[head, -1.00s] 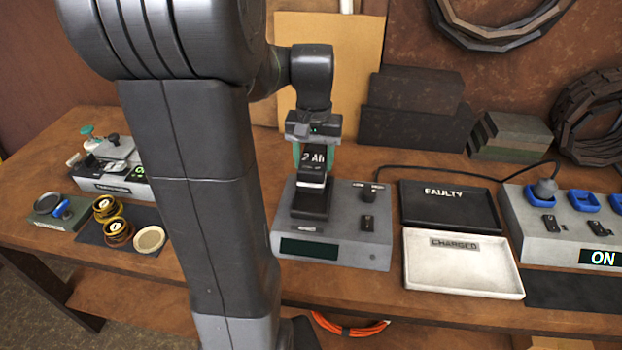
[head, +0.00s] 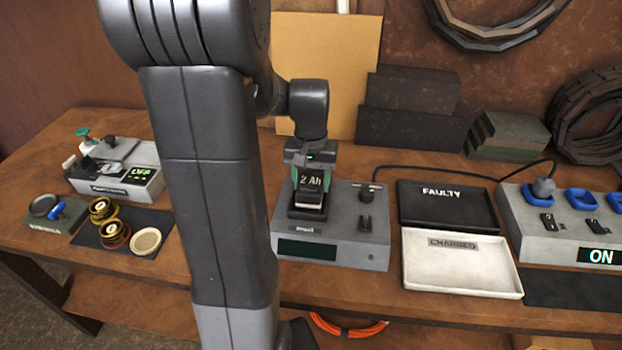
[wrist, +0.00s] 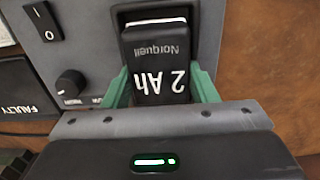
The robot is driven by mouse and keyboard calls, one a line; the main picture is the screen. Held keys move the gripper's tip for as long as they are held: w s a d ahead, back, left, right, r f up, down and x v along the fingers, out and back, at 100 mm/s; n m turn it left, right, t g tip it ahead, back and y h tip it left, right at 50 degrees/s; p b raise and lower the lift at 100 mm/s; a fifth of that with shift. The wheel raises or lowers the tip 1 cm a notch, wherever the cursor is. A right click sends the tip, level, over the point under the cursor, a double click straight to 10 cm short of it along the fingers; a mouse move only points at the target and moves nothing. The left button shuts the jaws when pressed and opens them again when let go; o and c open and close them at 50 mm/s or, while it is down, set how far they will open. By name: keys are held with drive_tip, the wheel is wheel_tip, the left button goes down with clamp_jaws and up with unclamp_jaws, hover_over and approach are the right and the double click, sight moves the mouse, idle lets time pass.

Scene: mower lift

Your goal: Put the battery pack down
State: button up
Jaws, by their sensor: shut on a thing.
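A black battery pack (head: 311,183) marked "2 Ah" is upright between the fingers of my gripper (head: 311,172). In the wrist view the battery pack (wrist: 158,62) also reads "Norquell", and the green fingers of my gripper (wrist: 160,88) are shut on its two sides. The pack is at the black bay of a grey tester box (head: 345,222) with a dark display. Its lower end is in or right at the bay; how far it is seated cannot be told.
A black FAULTY tray (head: 485,222) and a white CHARGED tray (head: 460,278) lie right of the tester, both empty. A grey charger strip (head: 535,236) reading ON stands further right. Left are a grey device (head: 140,188) reading OFF and several brass rolls (head: 104,212).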

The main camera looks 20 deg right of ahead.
sight(311, 180)
drive_tip(key=o, duration=1.3)
wheel_tip(311, 180, up, 13)
drive_tip(key=p, duration=0.1)
drive_tip(key=shift+f, duration=0.15)
wheel_tip(311, 180, down, 13)
drive_tip(key=shift+b, duration=0.45)
drive_tip(key=shift+r+p, duration=0.4)
drive_tip(key=shift+r, duration=0.65)
